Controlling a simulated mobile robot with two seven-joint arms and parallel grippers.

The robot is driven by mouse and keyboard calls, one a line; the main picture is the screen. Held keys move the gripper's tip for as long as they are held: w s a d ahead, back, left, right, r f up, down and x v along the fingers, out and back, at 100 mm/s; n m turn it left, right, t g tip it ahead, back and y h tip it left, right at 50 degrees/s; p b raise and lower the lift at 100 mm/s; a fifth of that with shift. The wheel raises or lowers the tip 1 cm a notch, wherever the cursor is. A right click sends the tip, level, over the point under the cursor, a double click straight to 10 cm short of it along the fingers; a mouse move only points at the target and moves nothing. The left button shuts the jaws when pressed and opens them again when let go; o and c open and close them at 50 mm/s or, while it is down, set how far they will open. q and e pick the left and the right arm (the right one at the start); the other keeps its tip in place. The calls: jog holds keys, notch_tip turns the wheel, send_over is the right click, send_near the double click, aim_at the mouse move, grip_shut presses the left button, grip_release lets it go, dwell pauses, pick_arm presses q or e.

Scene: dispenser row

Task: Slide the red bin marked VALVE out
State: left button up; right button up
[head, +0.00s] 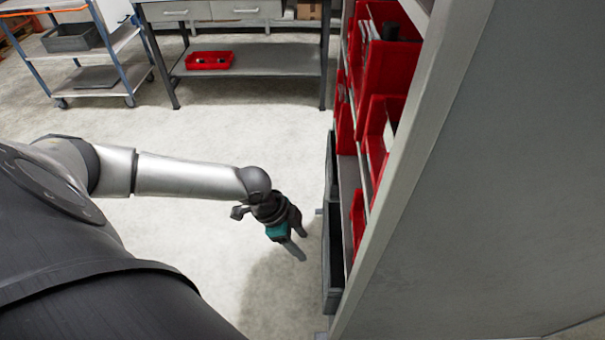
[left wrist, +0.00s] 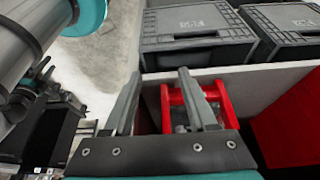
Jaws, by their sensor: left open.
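My left gripper (head: 300,244) is open and empty in the head view, over the floor just left of the shelf unit. In the left wrist view its two fingers (left wrist: 160,78) are spread apart. A red bin (left wrist: 224,100) with an open frame-like front shows beside and behind the right finger, partly hidden by it. I cannot tell whether they touch. Several red bins (head: 345,120) stand on the shelf in the head view, seen from the side. No VALVE marking can be read, so I cannot tell which bin is the marked one. My right gripper is not in view.
Dark grey lidded crates (left wrist: 192,42) sit beyond the pale shelf edge (left wrist: 240,78). The shelf unit's side panel (head: 480,180) fills the right of the head view. A workbench (head: 270,58) with a red tray (head: 209,60) and a cart (head: 125,40) stand behind. The floor between is clear.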

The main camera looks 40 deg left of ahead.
aim_at(356, 248)
pick_arm(q)
jog(key=shift+w, duration=0.1)
jog(key=w+d, duration=0.2)
jog(key=d, duration=0.1)
jog(key=w+d, duration=0.2)
jog(key=d, duration=0.2)
jog(key=w+d, duration=0.2)
jog(key=d, duration=0.1)
jog(key=shift+w+d, duration=0.15)
jog(key=shift+w, duration=0.2)
jog(key=shift+f+b, duration=0.3)
jog(key=shift+f, duration=0.25)
jog(key=shift+c, duration=0.3)
grip_shut()
dwell(0.4)
